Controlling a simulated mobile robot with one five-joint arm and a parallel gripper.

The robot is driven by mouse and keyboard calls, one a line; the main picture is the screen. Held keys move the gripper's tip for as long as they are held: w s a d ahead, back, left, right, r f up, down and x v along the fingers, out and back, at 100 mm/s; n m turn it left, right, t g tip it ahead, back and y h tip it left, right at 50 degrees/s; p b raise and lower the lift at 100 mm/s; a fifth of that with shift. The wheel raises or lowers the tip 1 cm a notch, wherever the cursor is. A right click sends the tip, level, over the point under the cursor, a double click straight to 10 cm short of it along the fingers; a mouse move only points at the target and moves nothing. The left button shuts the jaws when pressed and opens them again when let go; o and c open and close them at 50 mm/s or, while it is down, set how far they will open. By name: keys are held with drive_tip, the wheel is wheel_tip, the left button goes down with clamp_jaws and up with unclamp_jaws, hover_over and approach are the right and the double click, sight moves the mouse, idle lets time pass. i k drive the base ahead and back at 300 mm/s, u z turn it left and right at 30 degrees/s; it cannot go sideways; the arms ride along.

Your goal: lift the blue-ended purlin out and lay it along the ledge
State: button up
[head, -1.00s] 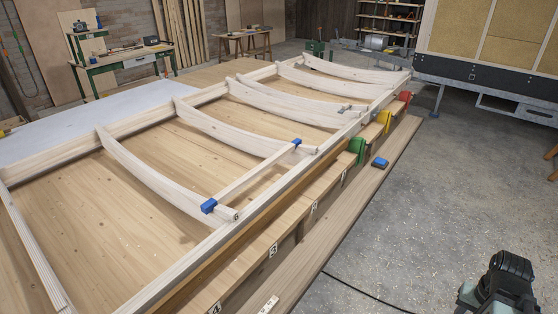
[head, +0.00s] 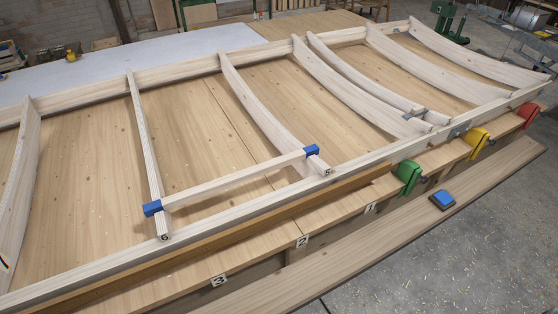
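The blue-ended purlin (head: 235,180) is a pale wooden bar with a blue piece at each end. Its left blue end (head: 152,208) rests at the rib marked 6 (head: 146,150), and its right blue end (head: 312,151) at the rib marked 5 (head: 265,115). It lies across the gap between these ribs, close to the frame's front rail (head: 110,264). Along the front runs a wooden ledge (head: 335,222) with number tags 1, 2 and 3. I cannot tell if the task's ledge is this one or the lower plank (head: 400,240). My gripper is out of view.
Green (head: 408,176), yellow (head: 478,141) and red (head: 528,115) clamp-like pieces stand along the ledge at right. A blue-topped block (head: 442,199) sits on the lower plank. Several more curved ribs (head: 345,85) cross the frame.

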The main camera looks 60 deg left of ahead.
sight(188, 195)
drive_tip(key=u, duration=0.05)
drive_tip(key=i, duration=1.05)
drive_tip(key=u, duration=4.65)
drive_tip(key=i, duration=1)
drive_tip(key=z, duration=0.1)
